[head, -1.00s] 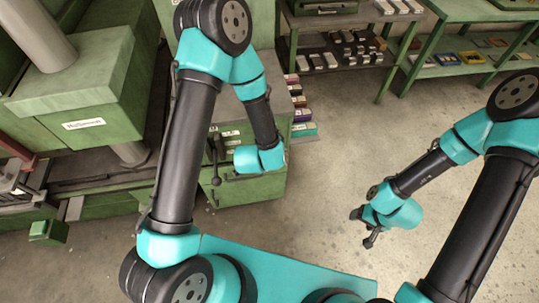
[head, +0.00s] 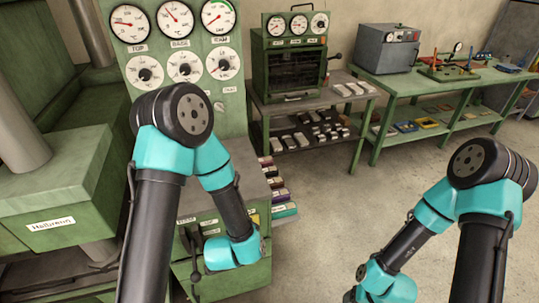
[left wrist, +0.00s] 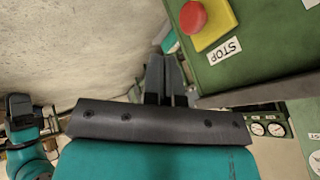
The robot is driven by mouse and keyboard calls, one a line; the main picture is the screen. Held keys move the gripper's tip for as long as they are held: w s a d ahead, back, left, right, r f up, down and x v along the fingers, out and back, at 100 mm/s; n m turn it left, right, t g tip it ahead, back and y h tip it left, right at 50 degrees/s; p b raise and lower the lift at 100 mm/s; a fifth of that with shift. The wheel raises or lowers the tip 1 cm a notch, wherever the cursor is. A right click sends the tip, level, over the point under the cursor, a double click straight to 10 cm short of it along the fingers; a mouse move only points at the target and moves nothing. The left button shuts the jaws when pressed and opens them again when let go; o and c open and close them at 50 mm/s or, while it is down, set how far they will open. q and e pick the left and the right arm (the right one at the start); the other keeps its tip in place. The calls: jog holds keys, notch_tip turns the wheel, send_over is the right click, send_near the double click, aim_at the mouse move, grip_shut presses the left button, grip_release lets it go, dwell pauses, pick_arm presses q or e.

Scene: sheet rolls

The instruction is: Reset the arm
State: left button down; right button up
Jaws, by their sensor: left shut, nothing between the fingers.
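My left gripper (left wrist: 166,68) shows in the left wrist view with its dark fingers together and nothing between them. It is close beside the green control box with a red stop button (left wrist: 194,17) on a yellow plate. My right gripper (head: 350,296) is only a dark sliver at the bottom edge of the head view, below the teal wrist, over the floor. Its fingers are cut off there.
A green oven (head: 292,65) and a grey box (head: 388,50) stand on benches behind. The floor (head: 330,215) between my arms is clear.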

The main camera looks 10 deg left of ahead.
pick_arm(q)
jog(key=x, duration=0.9)
jog(key=shift+s+d+f, duration=0.15)
jog(key=shift+s+d, duration=0.05)
jog(key=shift+w, duration=0.1)
